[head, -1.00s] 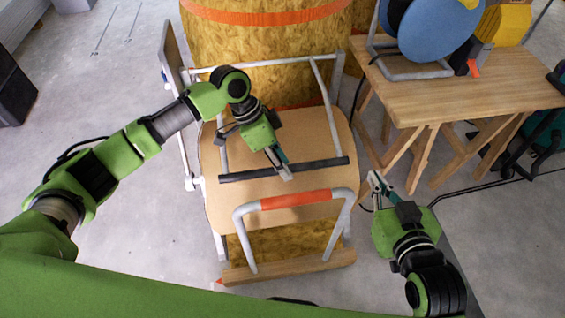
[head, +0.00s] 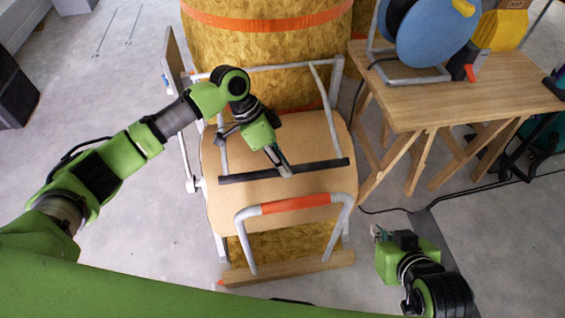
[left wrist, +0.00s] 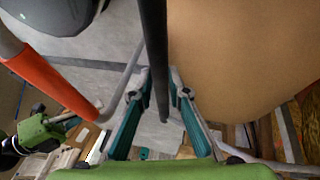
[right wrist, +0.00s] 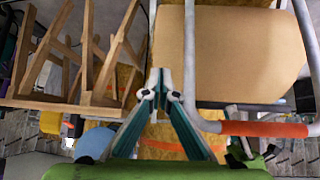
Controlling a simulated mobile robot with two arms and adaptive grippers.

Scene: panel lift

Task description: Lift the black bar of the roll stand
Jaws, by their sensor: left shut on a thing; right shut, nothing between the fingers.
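The black bar (head: 235,178) lies across the tan panel of the roll stand (head: 223,240), running left to right between the stand's grey side tubes. In the left wrist view the bar (left wrist: 154,50) runs down between the two fingers. My right gripper (head: 377,232) is shut and empty, off to the right of the stand and apart from it. In the right wrist view its fingertips (right wrist: 160,82) meet with nothing between them.
A grey handle with an orange grip (head: 295,202) stands in front of the bar. A large yellow-brown roll (head: 260,45) is behind. A wooden table (head: 470,90) with a blue reel (head: 438,35) stands at the right. Floor left of the stand is clear.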

